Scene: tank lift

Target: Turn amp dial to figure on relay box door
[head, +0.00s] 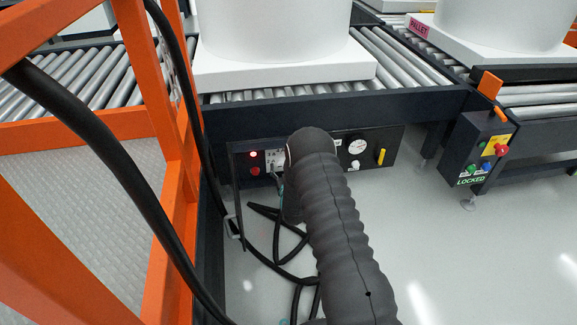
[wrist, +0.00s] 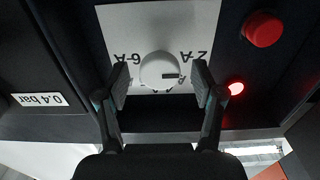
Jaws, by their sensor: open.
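The white amp dial (wrist: 158,70) sits on a white plate (wrist: 150,25) that appears upside down in the wrist view. A dark mark on the dial points right in the picture. My gripper (wrist: 160,84) is open, with one finger on each side of the dial and visible gaps to it. In the head view, the plate (head: 273,160) shows on the panel under the conveyor, while my arm hides much of it. I cannot identify a figure on a relay box door.
A red button (wrist: 263,29) and lit red lamp (wrist: 236,88) are beside the plate. A "0.4 bar" label (wrist: 36,99), gauge (head: 357,146) and yellow handle (head: 381,156) are nearby. A "LOCKED" box (head: 480,150) stands right; orange rails (head: 150,125) left.

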